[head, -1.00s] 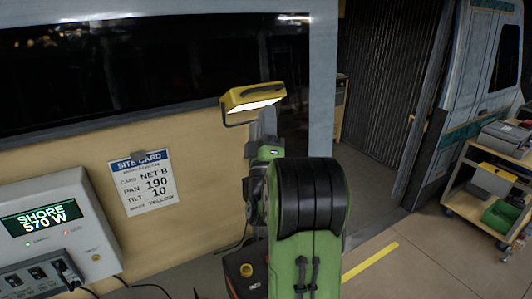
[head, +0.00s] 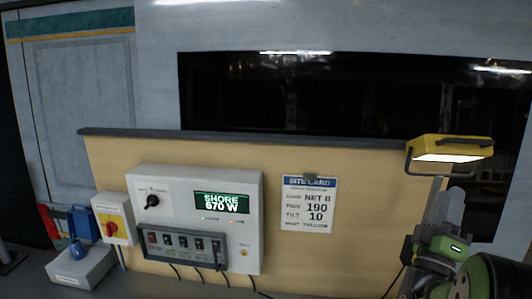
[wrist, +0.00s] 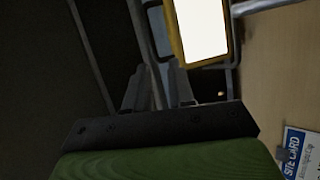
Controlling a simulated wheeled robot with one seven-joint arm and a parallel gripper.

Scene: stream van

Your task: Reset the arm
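My green and black arm is in the lower right corner of the head view. Its gripper (head: 447,196) points up, just below the lit yellow work lamp (head: 452,144) in the picture. In the wrist view, the two grey fingers of my gripper (wrist: 160,68) stand apart with a gap between them, and nothing is seen gripped. The bright lamp (wrist: 203,28) is beyond them to the upper right. I cannot tell how far the fingertips are from it.
A tan panel (head: 110,165) with a dark top edge carries a site card (head: 308,205). A grey power box (head: 180,182) reads SHORE 670 W. Cables hang below.

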